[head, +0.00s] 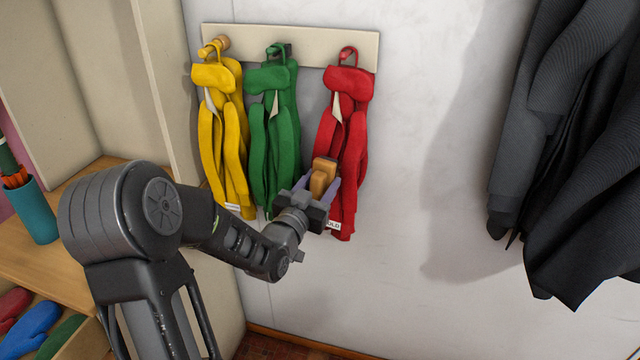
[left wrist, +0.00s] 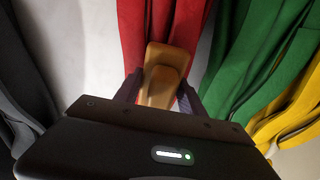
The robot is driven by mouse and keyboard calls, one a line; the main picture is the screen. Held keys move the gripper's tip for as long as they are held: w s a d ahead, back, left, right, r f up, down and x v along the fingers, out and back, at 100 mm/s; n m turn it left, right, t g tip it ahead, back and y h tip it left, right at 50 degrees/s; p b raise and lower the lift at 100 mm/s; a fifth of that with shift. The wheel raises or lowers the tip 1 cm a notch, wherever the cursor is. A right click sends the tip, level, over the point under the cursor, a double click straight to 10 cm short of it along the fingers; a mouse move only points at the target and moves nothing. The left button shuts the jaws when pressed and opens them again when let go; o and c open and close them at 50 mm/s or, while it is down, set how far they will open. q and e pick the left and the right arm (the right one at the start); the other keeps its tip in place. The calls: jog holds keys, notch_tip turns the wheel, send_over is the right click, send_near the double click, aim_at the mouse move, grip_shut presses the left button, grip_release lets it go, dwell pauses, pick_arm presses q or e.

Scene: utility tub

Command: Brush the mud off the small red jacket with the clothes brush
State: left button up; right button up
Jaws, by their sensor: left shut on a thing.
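The small red jacket (head: 347,120) hangs on the right peg of a cream rail on the wall. It also shows in the left wrist view (left wrist: 150,25). My left gripper (head: 322,185) is shut on the clothes brush (head: 324,172), a wooden block with an orange-brown body. The brush is in front of the lower part of the red jacket; I cannot tell whether it touches the cloth. In the left wrist view the brush (left wrist: 164,75) sits between the fingers, over the red cloth. I see no mud; the gripper and brush hide part of the jacket. My right gripper is not in view.
A green jacket (head: 275,120) hangs close left of the red one, and a yellow jacket (head: 222,130) beyond it. Dark large coats (head: 565,140) hang at the right. A wooden shelf with a teal cup (head: 34,210) is at the left. Bare wall lies between red jacket and coats.

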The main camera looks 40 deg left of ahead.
pick_arm(q)
jog(key=shift+b+x, duration=0.8)
jog(key=shift+x, duration=0.55)
dwell(0.3)
jog(key=shift+f, duration=0.1)
jog(key=shift+w+d+f+b, duration=0.1)
jog(key=shift+d+b, duration=0.4)
jog(key=shift+d, duration=0.3)
jog(key=shift+w+d+f+b, duration=0.15)
jog(key=shift+d+b, duration=0.3)
jog(key=shift+d, duration=0.35)
jog(key=shift+d+r, duration=0.2)
jog(key=shift+d, duration=0.2)
jog(key=shift+w+b, duration=0.2)
jog(key=shift+b, duration=0.45)
jog(key=shift+a, duration=0.1)
